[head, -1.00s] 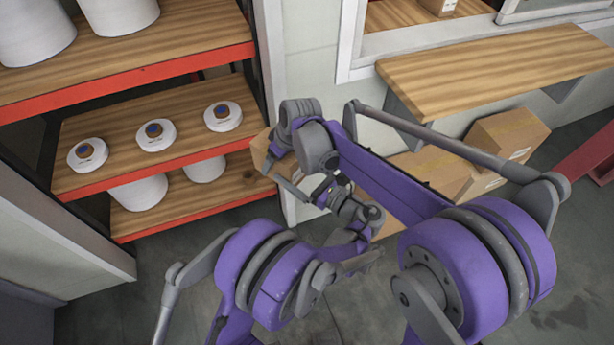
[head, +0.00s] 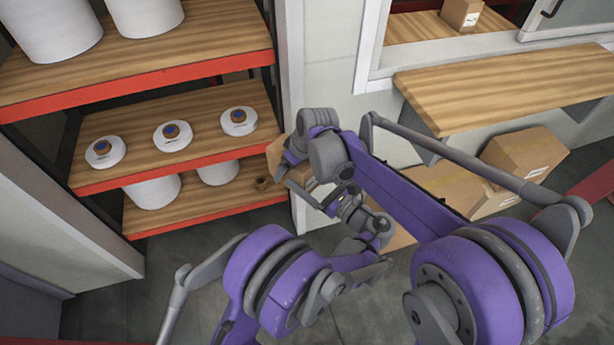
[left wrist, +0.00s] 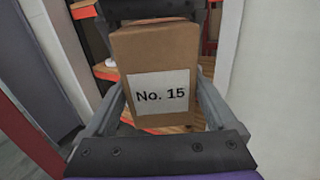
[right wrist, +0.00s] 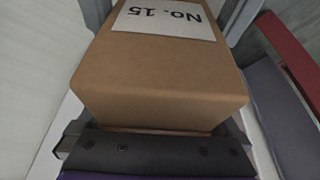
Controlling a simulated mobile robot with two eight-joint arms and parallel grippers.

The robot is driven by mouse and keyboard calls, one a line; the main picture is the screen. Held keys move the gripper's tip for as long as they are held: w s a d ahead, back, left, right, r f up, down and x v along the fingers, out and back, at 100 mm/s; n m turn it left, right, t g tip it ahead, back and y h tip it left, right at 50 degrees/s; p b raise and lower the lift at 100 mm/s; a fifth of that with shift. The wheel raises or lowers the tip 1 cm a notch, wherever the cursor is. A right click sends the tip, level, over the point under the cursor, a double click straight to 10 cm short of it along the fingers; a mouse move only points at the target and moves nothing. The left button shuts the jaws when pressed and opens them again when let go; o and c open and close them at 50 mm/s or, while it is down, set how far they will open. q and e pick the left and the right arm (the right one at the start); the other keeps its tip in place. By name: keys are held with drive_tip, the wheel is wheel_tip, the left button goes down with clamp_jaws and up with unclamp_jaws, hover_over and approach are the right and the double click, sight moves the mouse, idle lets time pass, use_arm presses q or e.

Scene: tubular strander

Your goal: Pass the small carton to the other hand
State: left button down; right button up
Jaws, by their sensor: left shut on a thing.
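The small carton is a brown box with a white "No. 15" label. In the left wrist view the carton (left wrist: 155,55) stands between the fingers of my left gripper (left wrist: 160,100), which is shut on it. The dark body of my right gripper shows behind its top. In the right wrist view the carton (right wrist: 160,75) fills the middle, label upside down, close against the palm of my right gripper (right wrist: 155,125). The right fingers are mostly hidden by the carton. In the head view the carton (head: 276,153) is partly hidden behind my arms.
A shelf rack with red edges (head: 190,165) holds white spools (head: 172,135) at the left. A wooden ledge (head: 500,85) juts from the wall at the right. Larger cartons (head: 525,150) lie below it. Another carton (head: 460,14) sits in the window opening.

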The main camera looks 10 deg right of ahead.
wheel_tip(320, 180, up, 11)
hover_over(303, 175)
drive_tip(key=w, duration=0.4)
drive_tip(key=shift+d+r, duration=0.1)
drive_tip(key=shift+d, duration=0.25)
